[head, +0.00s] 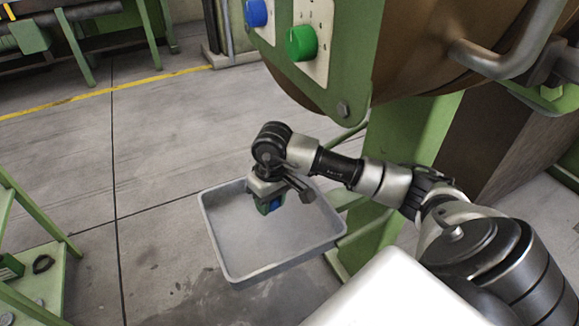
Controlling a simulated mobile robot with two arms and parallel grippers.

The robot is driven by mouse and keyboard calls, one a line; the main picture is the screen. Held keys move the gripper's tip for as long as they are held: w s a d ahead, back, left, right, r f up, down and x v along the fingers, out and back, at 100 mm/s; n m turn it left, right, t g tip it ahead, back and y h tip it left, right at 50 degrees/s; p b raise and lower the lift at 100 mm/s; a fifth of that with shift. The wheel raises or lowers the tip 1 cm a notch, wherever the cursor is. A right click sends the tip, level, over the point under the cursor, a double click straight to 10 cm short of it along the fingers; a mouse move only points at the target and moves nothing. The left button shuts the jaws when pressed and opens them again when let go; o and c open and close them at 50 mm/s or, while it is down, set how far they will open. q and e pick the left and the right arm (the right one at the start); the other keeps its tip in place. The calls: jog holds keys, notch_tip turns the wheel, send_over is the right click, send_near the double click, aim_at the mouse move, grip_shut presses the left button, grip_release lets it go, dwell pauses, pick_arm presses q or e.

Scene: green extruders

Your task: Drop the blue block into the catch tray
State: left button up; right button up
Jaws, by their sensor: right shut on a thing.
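The catch tray (222,250) is a shallow grey rectangular tray below the green machine, in the middle of the head view. My right gripper (271,205) reaches in from the right and points down over the tray. It is shut on the blue block (275,203), of which only a small blue patch shows between the fingers. The block appears above the tray floor, inside the outline of the rim. The rest of the block is hidden by the gripper. My left gripper is not in view.
The green machine (345,75) with a blue knob (256,13) and a green knob (301,43) overhangs behind my right arm. A green frame (40,265) stands at the lower left. The concrete floor (160,170) left of the tray is clear.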

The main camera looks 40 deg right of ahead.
jog(key=o, duration=1)
jog(key=shift+r, duration=0.1)
jog(key=shift+r, duration=0.4)
jog(key=r, duration=0.4)
jog(key=r+p, duration=0.1)
jog(key=r, duration=0.1)
jog(key=shift+d+r, duration=0.25)
jog(key=shift+d, duration=0.1)
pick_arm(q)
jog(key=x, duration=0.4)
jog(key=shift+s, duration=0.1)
